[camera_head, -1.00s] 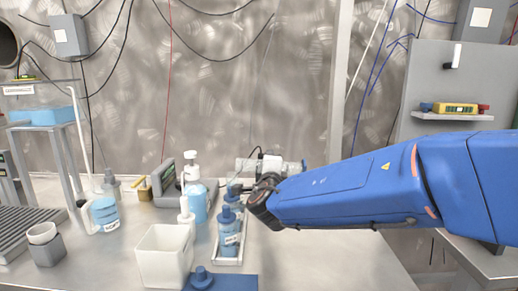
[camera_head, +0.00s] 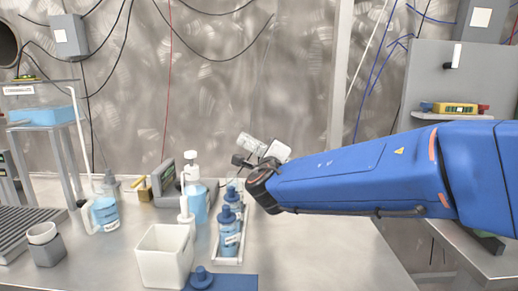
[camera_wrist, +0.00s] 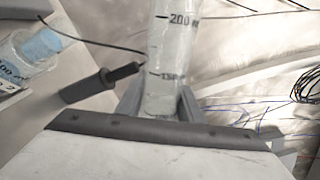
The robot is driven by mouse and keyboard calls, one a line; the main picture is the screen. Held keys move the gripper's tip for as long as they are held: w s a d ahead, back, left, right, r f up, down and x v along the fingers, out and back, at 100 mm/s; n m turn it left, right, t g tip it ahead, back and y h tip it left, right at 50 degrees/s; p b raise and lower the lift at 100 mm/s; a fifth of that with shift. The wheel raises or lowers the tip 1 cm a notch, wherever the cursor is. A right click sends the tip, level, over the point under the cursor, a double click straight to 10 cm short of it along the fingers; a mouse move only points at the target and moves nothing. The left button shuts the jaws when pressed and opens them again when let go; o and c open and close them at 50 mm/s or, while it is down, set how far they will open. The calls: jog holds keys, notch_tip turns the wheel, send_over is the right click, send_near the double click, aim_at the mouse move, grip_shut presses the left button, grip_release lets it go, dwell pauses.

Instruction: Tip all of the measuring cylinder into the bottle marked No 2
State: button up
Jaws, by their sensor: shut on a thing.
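My gripper (camera_head: 270,162) is shut on the clear measuring cylinder (camera_head: 250,143), which is held tilted above the bench, its left end higher. In the wrist view my gripper (camera_wrist: 160,104) has its fingers around the cylinder (camera_wrist: 173,50), where the marks 200 and 150 show. Its contents are not clear. Blue-capped bottles (camera_head: 229,238) with pale labels stand in a narrow white tray, left of and below my gripper. The head view does not let me read which is No 2. A bottle with blue liquid (camera_wrist: 28,58) at the wrist view's left has a partly visible "2".
The white tray (camera_head: 226,261) stands beside an open white bin (camera_head: 164,258). A pump bottle (camera_head: 197,205) and wash bottle (camera_head: 106,213) are to the left. A loose blue cap (camera_head: 201,277) lies on a blue mat (camera_head: 235,284). The bench right of the tray is clear.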

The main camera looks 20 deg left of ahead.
jog(key=a+r+m, duration=0.1)
jog(key=m, duration=0.1)
jog(key=r+m, duration=0.1)
jog(key=m, duration=0.1)
jog(key=a+m, duration=0.1)
jog(key=m, duration=0.1)
jog(key=shift+s+a+r, duration=0.35)
jog(key=shift+r, duration=0.05)
jog(key=a+m, duration=0.2)
jog(key=m, duration=0.1)
jog(key=s+a+m, duration=0.1)
jog(key=a+m, duration=0.1)
jog(key=m, duration=0.1)
jog(key=shift+a, duration=0.3)
jog(key=shift+r, duration=0.15)
notch_tip(320, 180, up, 3)
jog(key=shift+f, duration=0.1)
dwell(0.5)
